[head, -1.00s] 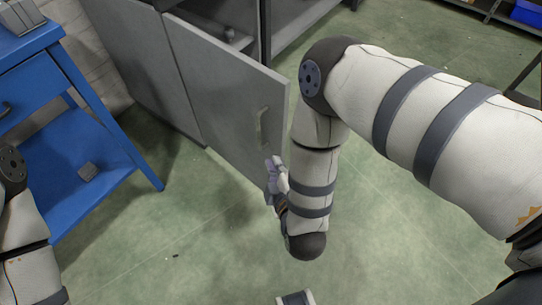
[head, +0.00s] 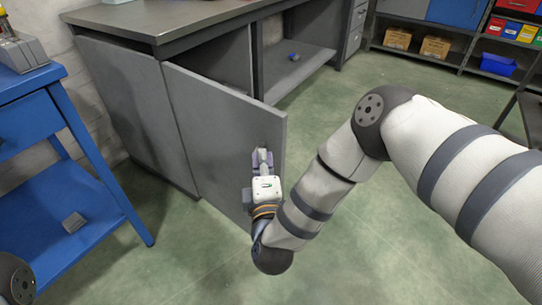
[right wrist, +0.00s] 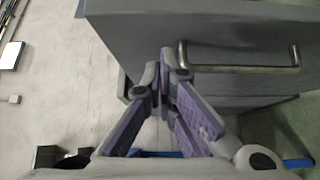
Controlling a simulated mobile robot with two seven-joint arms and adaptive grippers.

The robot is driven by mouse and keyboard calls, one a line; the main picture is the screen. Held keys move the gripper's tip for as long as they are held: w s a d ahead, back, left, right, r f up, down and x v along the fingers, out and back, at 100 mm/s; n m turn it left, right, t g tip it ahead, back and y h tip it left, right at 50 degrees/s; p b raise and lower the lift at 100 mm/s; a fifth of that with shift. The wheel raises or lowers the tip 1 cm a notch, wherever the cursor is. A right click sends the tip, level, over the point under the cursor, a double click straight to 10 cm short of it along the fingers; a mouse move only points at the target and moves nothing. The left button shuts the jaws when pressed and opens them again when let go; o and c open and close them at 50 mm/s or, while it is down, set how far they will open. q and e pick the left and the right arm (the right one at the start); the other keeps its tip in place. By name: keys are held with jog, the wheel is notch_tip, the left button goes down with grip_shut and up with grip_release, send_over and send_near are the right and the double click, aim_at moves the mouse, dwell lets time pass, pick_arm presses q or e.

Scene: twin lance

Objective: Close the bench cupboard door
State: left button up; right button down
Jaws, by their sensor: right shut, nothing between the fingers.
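The grey bench cupboard door (head: 222,125) stands open, swung out from the cupboard under the bench. My right gripper (head: 263,155) is in front of the door's outer face, near its free edge, and hides the handle in the head view. In the right wrist view the metal bar handle (right wrist: 240,68) shows on the door (right wrist: 230,25), to the right of the fingertips. My right gripper (right wrist: 165,70) is shut and empty, its purple-padded fingers together. I cannot tell whether it touches the door. My left gripper is out of view.
The grey bench top (head: 180,18) extends above the cupboard. A blue table (head: 85,170) stands at the left, with a small grey block (head: 73,222) on its lower shelf. Shelves with coloured bins (head: 498,62) stand at the back right. The green floor (head: 190,260) before the door is clear.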

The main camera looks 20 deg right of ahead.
jog(key=shift+w+d, duration=0.35)
jog(key=shift+d, duration=0.35)
jog(key=shift+w+d, duration=0.35)
jog(key=shift+d, duration=0.3)
jog(key=shift+d, duration=0.1)
